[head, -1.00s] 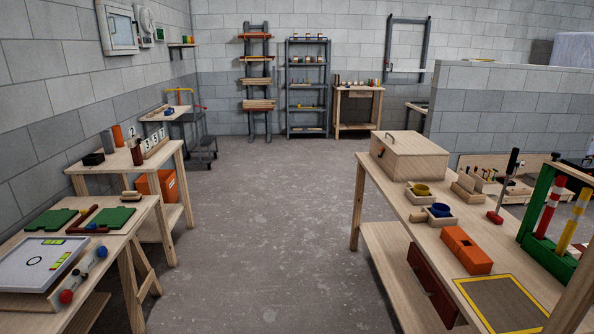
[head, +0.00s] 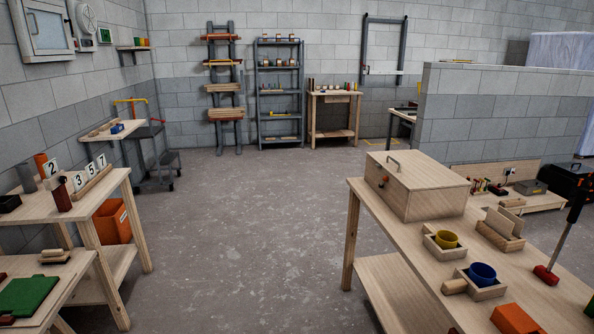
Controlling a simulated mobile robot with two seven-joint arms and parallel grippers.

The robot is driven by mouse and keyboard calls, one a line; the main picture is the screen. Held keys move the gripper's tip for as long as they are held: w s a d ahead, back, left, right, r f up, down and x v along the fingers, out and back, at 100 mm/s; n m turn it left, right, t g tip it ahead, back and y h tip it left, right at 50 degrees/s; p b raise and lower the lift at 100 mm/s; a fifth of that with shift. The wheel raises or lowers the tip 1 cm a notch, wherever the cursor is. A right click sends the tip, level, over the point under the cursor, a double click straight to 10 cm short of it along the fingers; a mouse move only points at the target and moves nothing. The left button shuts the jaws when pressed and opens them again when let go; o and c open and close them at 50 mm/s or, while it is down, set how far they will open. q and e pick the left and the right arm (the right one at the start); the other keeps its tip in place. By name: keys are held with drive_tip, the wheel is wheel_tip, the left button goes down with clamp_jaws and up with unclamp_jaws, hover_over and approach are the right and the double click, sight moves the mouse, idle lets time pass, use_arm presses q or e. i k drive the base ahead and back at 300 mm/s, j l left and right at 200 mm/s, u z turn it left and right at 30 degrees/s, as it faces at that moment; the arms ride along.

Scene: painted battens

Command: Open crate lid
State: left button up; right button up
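The crate is a pale wooden box (head: 424,197) near the far left corner of the right-hand workbench. Its lid (head: 420,172) lies flat on top and is shut. A grey bar handle (head: 393,162) stands up at the lid's left edge. A small red knob or catch (head: 385,180) shows on the crate's left face. Neither of my grippers is in view.
Tables line the left side. The concrete floor (head: 250,230) between is clear.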

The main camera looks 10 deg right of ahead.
sight(415, 170)
drive_tip(key=i+j+z, duration=0.15)
drive_tip(key=i+z, duration=0.3)
drive_tip(key=i+j+z, duration=0.4)
drive_tip(key=i, duration=0.15)
drive_tip(key=i+j+z, duration=0.25)
drive_tip(key=z, duration=0.15)
drive_tip(key=i+j+z, duration=0.6)
drive_tip(key=j, duration=0.15)
drive_tip(key=j+z, duration=0.25)
drive_tip(key=i+j+z, duration=0.2)
drive_tip(key=j, duration=0.3)
drive_tip(key=k, duration=0.1)
